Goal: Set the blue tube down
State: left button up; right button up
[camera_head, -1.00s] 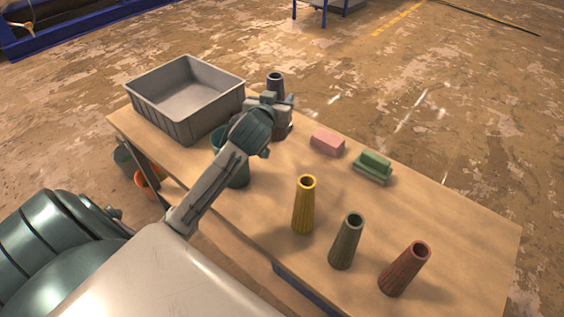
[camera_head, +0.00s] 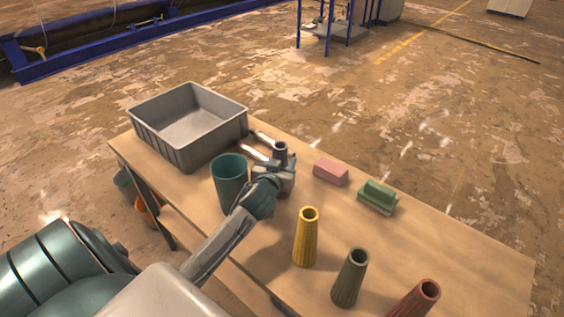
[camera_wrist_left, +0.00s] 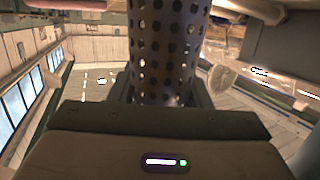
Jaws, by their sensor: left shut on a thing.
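The blue tube (camera_head: 281,150) shows as a dark upright tube whose open top stands above my left gripper (camera_head: 279,170). My left gripper is shut around it, low over the table between the teal cup and the pink block. In the left wrist view the tube (camera_wrist_left: 165,50) is dark and full of round holes, upright between the fingers. Its lower end is hidden, so I cannot tell whether it touches the table. My right gripper is not in view.
The wooden table (camera_head: 440,245) carries a grey crate (camera_head: 180,145), teal cup (camera_head: 229,180), pink block (camera_head: 331,171) and green block (camera_head: 377,195). Yellow (camera_head: 306,238), green (camera_head: 349,278) and red (camera_head: 413,303) tubes stand in front. Slim tools (camera_head: 256,152) lie behind my gripper.

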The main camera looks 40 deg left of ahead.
pick_arm(q)
jog(key=shift+f, duration=0.1)
jog(key=o, duration=1)
